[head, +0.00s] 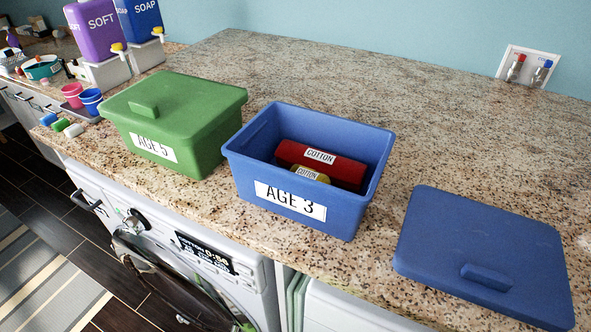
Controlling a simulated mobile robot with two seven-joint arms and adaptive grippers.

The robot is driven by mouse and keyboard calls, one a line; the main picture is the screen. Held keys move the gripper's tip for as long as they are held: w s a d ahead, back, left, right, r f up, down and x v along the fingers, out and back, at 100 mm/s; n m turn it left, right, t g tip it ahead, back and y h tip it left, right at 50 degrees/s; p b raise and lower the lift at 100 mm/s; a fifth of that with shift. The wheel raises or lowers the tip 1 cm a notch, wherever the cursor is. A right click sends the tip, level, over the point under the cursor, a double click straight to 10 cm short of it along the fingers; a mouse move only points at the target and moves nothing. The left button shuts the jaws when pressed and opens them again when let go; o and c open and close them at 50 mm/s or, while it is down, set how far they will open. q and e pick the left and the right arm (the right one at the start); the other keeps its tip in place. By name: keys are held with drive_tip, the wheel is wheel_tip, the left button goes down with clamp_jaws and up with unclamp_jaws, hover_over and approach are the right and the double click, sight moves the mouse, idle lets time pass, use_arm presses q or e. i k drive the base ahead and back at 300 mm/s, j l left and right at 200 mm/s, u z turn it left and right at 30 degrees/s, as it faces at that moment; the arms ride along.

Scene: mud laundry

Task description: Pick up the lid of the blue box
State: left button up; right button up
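The blue box (236,176), labelled AGE 3, stands open on the granite counter. Inside it lie a red item (336,173) with a COTTON label and a yellow item (322,178) with a COTTON label. The blue lid (490,242) lies flat on the counter to the right of the box, apart from it. Its raised handle (487,277) faces up, close to the counter's front edge. Neither of my grippers shows in the head view.
A green lidded box (205,140), labelled AGE 5, stands left of the blue box. Purple (97,30) and blue (140,18) dispensers and small cups stand at the far left. A washing machine (165,240) is below the granite counter (330,75), which is clear behind the boxes.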

sight(512, 265)
drive_tip(key=k+z, duration=0.15)
drive_tip(key=k, duration=0.3)
drive_tip(key=k+l+z, duration=0.1)
drive_tip(key=k, duration=0.35)
